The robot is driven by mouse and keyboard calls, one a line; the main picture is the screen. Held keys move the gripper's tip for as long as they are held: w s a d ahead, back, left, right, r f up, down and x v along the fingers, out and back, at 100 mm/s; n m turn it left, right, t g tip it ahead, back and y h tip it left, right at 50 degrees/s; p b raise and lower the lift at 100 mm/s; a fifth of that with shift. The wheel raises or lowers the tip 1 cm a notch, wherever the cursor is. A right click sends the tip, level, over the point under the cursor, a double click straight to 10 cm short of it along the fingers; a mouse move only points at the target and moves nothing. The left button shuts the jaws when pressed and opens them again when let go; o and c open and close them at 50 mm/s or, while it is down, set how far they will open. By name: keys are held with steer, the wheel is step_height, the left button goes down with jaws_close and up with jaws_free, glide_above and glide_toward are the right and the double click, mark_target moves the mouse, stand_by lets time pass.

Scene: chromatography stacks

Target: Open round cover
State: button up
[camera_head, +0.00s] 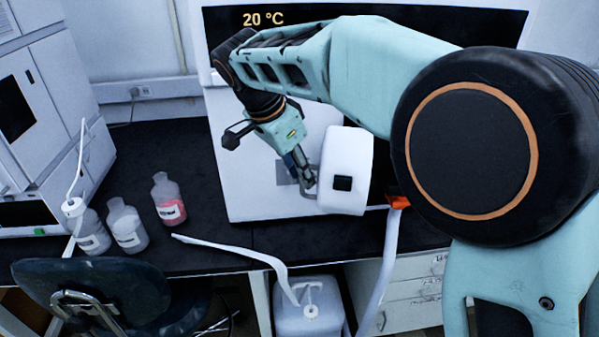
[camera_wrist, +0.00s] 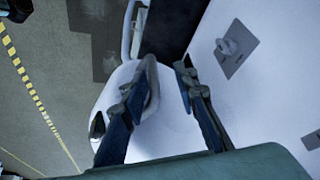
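The white round-cornered cover (camera_head: 347,160) stands out from the front of the white instrument with the 20 °C display. A dark square shows on its face. In the wrist view the white cover (camera_wrist: 118,82) lies behind the fingers, with a grey loop-shaped handle close to the left finger. My gripper (camera_head: 307,180) is at the cover's left edge, low down. In the wrist view my gripper (camera_wrist: 165,82) has its two fingers apart, with a gap between them. The left finger overlaps the handle; whether it touches is unclear.
A grey plate with a hook-like catch (camera_wrist: 238,50) is on the instrument front. Several bottles (camera_head: 126,227) stand on the black bench at left. A white tube (camera_head: 230,247) crosses the bench edge to a white canister (camera_head: 310,312). A chair (camera_head: 95,290) stands in front.

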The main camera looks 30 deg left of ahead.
steer(key=v, duration=1.2)
steer(key=shift+w+d, duration=0.1)
